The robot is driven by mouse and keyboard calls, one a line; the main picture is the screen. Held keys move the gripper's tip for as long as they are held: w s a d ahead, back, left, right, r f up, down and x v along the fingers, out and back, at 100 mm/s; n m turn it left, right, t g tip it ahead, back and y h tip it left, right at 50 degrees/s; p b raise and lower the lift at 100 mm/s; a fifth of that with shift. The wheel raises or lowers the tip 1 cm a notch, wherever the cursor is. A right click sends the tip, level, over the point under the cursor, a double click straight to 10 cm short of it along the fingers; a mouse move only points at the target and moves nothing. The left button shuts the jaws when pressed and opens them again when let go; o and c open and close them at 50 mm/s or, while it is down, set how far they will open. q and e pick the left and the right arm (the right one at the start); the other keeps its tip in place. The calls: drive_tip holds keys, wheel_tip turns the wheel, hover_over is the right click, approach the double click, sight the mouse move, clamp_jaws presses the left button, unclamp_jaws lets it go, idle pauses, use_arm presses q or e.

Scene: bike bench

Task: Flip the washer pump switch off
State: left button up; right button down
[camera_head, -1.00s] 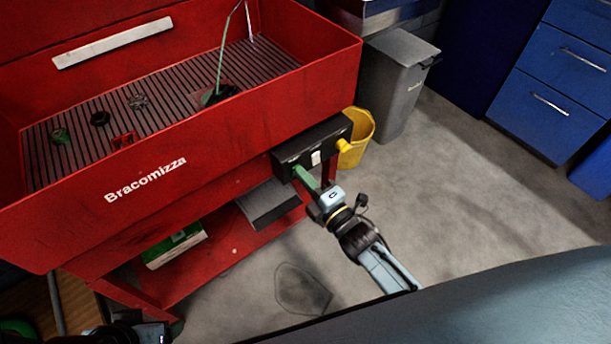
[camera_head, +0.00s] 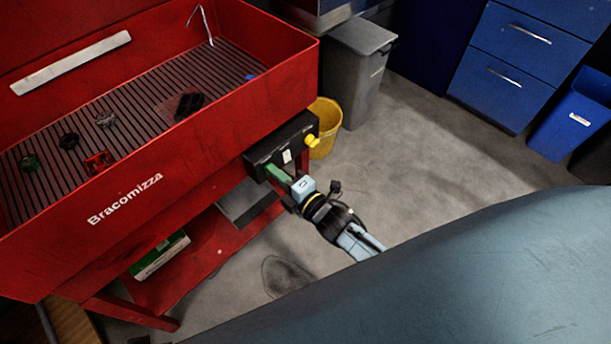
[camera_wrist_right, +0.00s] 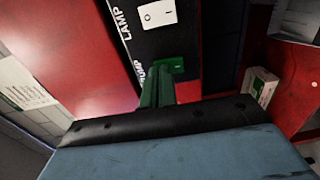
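The red washer (camera_head: 200,135) stands at the left in the head view, with a black switch box (camera_head: 262,150) on its right front side. A white lamp switch (camera_head: 287,156) is on the box; it also shows in the wrist view (camera_wrist_right: 157,14). The green pump switch (camera_wrist_right: 172,66) shows below it in the wrist view, partly hidden by my right gripper (camera_wrist_right: 157,84). In the head view, my right gripper (camera_head: 277,174) has its green fingers together at the box. I cannot tell whether they touch the pump switch. My left gripper is not in view.
A yellow knob (camera_head: 312,140) sticks out from the box. A yellow bucket (camera_head: 325,125) and grey bin (camera_head: 355,75) stand behind it. Blue drawers (camera_head: 510,65) are at the back right. Floor (camera_head: 430,140) to the right is clear.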

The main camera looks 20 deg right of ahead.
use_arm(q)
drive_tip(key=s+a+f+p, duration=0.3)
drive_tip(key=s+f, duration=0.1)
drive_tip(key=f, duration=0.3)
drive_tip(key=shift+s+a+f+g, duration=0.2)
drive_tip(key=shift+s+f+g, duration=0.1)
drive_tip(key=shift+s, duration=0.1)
use_arm(e)
drive_tip(key=v, duration=1.4)
drive_tip(key=shift+r, duration=0.2)
drive_tip(key=shift+w+d+f, duration=0.1)
drive_tip(key=shift+w, duration=0.05)
